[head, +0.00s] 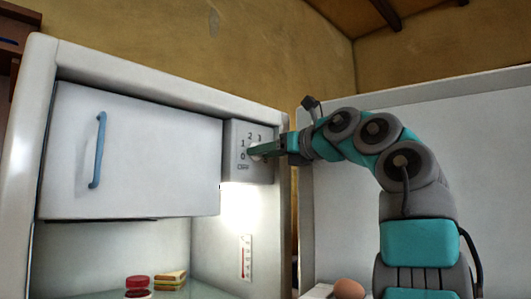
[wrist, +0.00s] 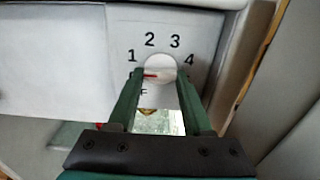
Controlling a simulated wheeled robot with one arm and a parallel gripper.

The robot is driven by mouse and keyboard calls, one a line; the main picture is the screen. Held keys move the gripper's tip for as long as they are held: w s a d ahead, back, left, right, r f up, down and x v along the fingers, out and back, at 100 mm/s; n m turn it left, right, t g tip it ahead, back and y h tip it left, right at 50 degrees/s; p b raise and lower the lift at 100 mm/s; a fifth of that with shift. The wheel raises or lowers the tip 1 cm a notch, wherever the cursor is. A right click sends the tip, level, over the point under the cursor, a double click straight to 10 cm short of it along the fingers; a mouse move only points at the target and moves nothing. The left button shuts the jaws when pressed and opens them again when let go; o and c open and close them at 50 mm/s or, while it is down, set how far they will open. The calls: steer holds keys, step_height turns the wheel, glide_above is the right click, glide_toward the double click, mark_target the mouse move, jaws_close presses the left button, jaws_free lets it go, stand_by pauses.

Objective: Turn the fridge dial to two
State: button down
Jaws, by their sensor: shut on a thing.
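The fridge dial (wrist: 160,66) is a round pale knob with a red mark, on a grey panel (wrist: 205,30) numbered around it. The red mark points left, towards the 0, which the left finger partly covers. The 2 stands above the dial, slightly left of its middle. My gripper (wrist: 159,76) has its green fingers on both sides of the dial, shut on it. In the head view my gripper (head: 256,152) reaches the panel from the right and hides most of the dial.
The freezer door (head: 150,150) with a blue handle (head: 97,150) is closed, left of the panel. Below, the lit fridge compartment holds a red-lidded jar (head: 138,282) and a sandwich-like item (head: 171,280). The open fridge door (head: 340,200) stands at right, behind my arm. A brown egg-like thing (head: 348,288) is low there.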

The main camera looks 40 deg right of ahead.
steer(key=shift+m, duration=1.1)
stand_by(0.5)
steer(key=shift+p, duration=0.35)
steer(key=shift+a+r+m+p, duration=0.1)
steer(key=shift+m+p, duration=0.85)
steer(key=shift+m, duration=1.75)
steer(key=shift+a+m+p, duration=0.1)
steer(key=shift+m+p, duration=0.8)
steer(key=shift+m, duration=1.8)
steer(key=shift+c, duration=1.6)
jaws_free()
